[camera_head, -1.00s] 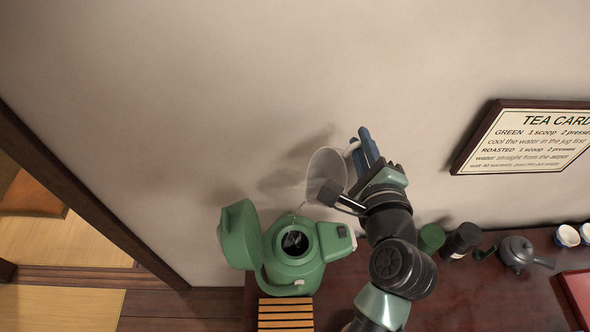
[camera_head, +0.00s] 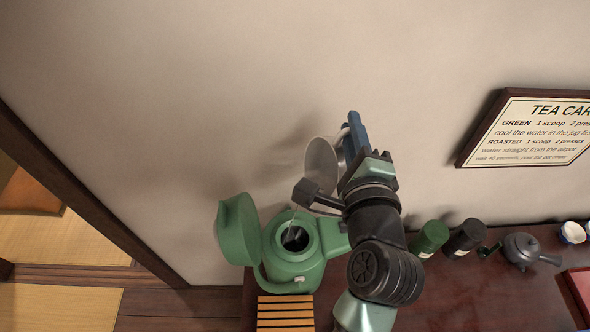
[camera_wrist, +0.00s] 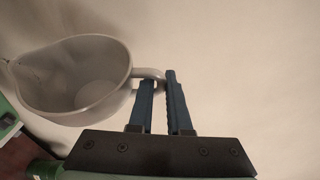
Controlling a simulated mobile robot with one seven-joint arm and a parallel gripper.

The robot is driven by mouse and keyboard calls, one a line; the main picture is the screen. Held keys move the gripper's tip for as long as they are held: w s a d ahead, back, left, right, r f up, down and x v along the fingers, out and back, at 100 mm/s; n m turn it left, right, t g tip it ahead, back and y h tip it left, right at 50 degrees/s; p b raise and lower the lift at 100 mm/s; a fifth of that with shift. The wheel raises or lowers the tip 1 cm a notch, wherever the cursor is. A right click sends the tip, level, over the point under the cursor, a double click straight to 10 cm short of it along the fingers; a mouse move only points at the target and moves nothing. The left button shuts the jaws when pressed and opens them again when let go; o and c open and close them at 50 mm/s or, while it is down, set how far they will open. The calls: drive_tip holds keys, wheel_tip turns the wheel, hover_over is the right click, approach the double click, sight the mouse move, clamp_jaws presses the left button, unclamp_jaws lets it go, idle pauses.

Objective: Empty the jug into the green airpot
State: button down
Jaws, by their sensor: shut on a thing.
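The pale grey jug (camera_head: 322,165) is tilted to the left above the green airpot (camera_head: 293,272). A thin stream runs from near its lip down into the airpot's open mouth. My gripper (camera_head: 356,140) is shut on the jug's handle, to the right of the jug. In the wrist view, the blue fingers (camera_wrist: 160,100) close around the handle, and the jug (camera_wrist: 75,80) shows a pale inside with no clear water level. The airpot's lid (camera_head: 239,230) stands open on the left. The jug's lip is partly hidden by a dark part of my arm.
A slatted wooden board (camera_head: 286,313) lies in front of the airpot. To the right are a green canister (camera_head: 430,238), a black canister (camera_head: 465,238), a grey teapot (camera_head: 523,249) and white-and-blue cups (camera_head: 572,232). The wall with a framed tea card (camera_head: 535,130) stands close behind.

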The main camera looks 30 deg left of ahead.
drive_tip(key=shift+s+a+r+n, duration=0.3)
drive_tip(key=shift+s+a+n, duration=0.1)
drive_tip(key=shift+s+a, duration=0.35)
drive_tip(key=shift+d+r, duration=0.25)
drive_tip(key=shift+r, duration=0.25)
drive_tip(key=w+d+f, duration=0.1)
drive_tip(key=w+f+m+p, duration=0.1)
drive_tip(key=shift+w+d+m+g+p, duration=0.3)
drive_tip(key=shift+w+d, duration=0.05)
drive_tip(key=shift+d, duration=0.05)
drive_tip(key=shift+w+f, duration=0.1)
drive_tip(key=shift+f, duration=0.1)
drive_tip(key=shift+w+d+m+p, duration=0.25)
drive_tip(key=shift+m+p, duration=0.15)
drive_tip(key=shift+p, duration=0.25)
drive_tip(key=w+d+f+m+g+b, duration=0.1)
drive_tip(key=w+d+f+m+g, duration=0.1)
drive_tip(key=f, duration=0.3)
drive_tip(key=w+d+f+m+g+y+b, duration=0.1)
drive_tip(key=w+d+f+m, duration=0.2)
drive_tip(key=w+f+m, duration=0.1)
drive_tip(key=w+d+f+m+g+y+b, duration=0.1)
drive_tip(key=w+d+f+m+g+b, duration=0.1)
drive_tip(key=w+f, duration=0.3)
drive_tip(key=shift+d+f+m+g, duration=0.3)
drive_tip(key=shift+d+f+m, duration=0.15)
drive_tip(key=shift+f, duration=0.4)
